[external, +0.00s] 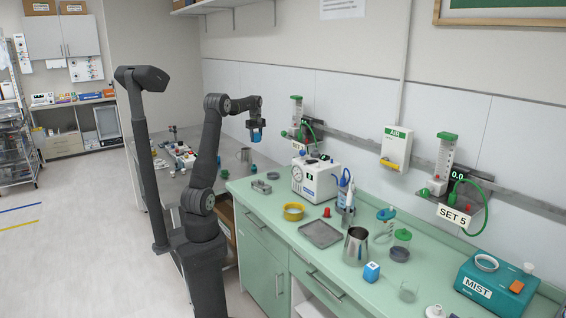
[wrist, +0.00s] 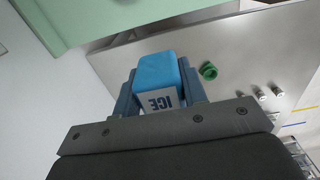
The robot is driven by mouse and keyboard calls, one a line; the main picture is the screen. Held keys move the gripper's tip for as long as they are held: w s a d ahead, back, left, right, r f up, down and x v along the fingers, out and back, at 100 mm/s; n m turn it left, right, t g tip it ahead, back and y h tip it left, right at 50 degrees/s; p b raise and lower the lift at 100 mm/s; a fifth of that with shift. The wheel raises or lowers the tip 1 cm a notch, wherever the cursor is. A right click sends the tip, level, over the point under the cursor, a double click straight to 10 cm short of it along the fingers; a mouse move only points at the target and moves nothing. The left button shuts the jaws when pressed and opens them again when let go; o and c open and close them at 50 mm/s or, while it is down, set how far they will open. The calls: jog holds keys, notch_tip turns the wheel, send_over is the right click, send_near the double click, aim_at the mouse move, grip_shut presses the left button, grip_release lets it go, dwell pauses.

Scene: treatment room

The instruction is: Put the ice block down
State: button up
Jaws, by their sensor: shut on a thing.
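My gripper (external: 256,127) is raised in the air, near the corner between the steel table (external: 218,180) and the green counter (external: 262,208). In the wrist view my gripper (wrist: 160,92) is shut on the ice block (wrist: 156,70), a blue block with a white face lettered ICE. The block sits between both fingers, clear of any surface. The steel table (wrist: 230,48) lies below it in the wrist view, with the green counter's edge (wrist: 105,22) at upper left.
A green ring (wrist: 208,71) and small white items (wrist: 262,95) are on the steel table. A metal mug (external: 244,154) stands near its back.

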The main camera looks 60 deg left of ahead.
notch_tip(320, 180, down, 15)
jog(key=shift+f, duration=0.15)
jog(key=s+a+f, duration=0.1)
jog(key=a+f, duration=0.1)
jog(key=a, duration=0.2)
jog(key=a+f, duration=0.3)
jog(key=a, duration=0.1)
jog(key=s+a+f, duration=0.1)
jog(key=a+f, duration=0.1)
jog(key=a, duration=0.1)
jog(key=shift+s+a+f, duration=0.15)
jog(key=shift+s+a, duration=0.15)
jog(key=shift+a, duration=0.1)
jog(key=shift+d+f, duration=0.2)
jog(key=shift+f, duration=1.4)
